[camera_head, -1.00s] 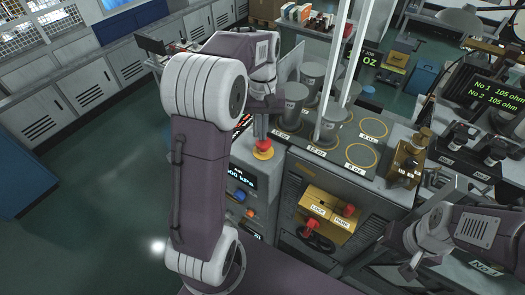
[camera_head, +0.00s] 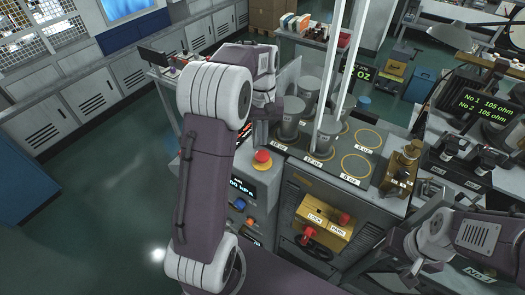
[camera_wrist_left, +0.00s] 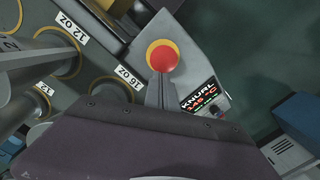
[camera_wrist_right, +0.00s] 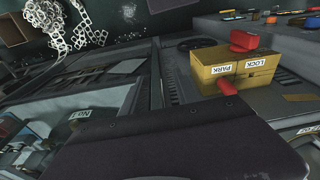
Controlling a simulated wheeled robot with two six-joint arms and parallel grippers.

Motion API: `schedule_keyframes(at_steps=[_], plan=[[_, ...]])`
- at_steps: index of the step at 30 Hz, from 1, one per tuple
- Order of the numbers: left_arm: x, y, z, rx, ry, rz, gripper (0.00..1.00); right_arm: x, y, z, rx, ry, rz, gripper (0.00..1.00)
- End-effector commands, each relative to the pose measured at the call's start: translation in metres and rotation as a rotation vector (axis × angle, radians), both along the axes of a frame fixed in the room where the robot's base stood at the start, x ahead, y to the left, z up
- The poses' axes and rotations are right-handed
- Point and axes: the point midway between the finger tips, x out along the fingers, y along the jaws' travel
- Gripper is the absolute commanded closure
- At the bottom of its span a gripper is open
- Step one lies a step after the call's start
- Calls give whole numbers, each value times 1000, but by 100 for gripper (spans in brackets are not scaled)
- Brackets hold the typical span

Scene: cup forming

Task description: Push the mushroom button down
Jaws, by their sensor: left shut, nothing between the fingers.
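The mushroom button (camera_head: 262,156) is a red dome on a yellow base, on the sloped grey console beside the cup stations. It also shows in the left wrist view (camera_wrist_left: 162,56), with a yellow ring around the red cap. My left gripper (camera_head: 261,130) is above the button in the head view, partly hidden by my own arm. In the left wrist view its fingers (camera_wrist_left: 160,92) are shut and empty, with the tips close to the cap's edge; contact cannot be told. My right gripper (camera_head: 408,266) is low at the right, its fingers not clear.
Grey cups stand on the ringed station plate (camera_head: 335,172) beside the console. A yellow block marked LOCK and PARK (camera_head: 322,219) with red knobs sits below; it also shows in the right wrist view (camera_wrist_right: 235,68). Vertical white rods rise over the plate. Open floor lies left.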

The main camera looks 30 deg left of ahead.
Motion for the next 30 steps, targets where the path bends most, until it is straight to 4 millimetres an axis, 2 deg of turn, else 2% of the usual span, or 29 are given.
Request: schedule_keyframes(at_steps=[6,10,24,30], plan=[[0,1,-2,2,1,1,100,0,0,-1,0,0,0,64],[0,1,5,2,0,1,100,0,0,6,0,0,0,64],[1,0,83,7,-12,-4,100,0,0,80,0,0,0,64],[1,0,86,6,-10,-4,100,-1,0,82,0,0,0,64]])
